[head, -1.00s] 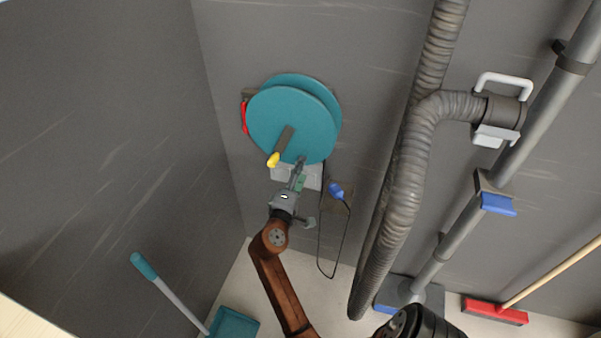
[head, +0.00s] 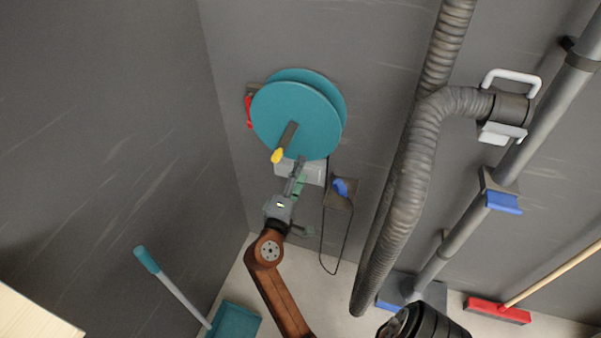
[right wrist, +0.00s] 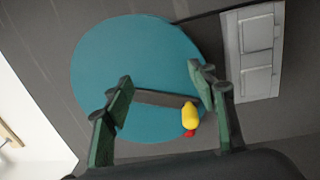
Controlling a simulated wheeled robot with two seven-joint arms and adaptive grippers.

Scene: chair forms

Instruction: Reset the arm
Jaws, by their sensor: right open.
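My right gripper (head: 298,172) is in the head view, just below a teal reel (head: 292,118) on the grey wall. In the right wrist view, its two green fingers (right wrist: 160,80) are apart with nothing held between them. The reel (right wrist: 135,60) lies beyond them. Its dark crank has a yellow knob (head: 277,156), which also shows in the wrist view (right wrist: 190,115) near the right finger and apart from it. My right arm, with its brown link, reaches up from the bottom edge. My left gripper is not in view.
A light wall panel (head: 313,173) is behind the right gripper. A blue plug (head: 341,187) and dangling black cord are close to its right. A ribbed grey hose (head: 408,190) hangs farther right. A teal-handled dustpan (head: 236,322) stands at lower left; a red broom (head: 497,310) is at lower right.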

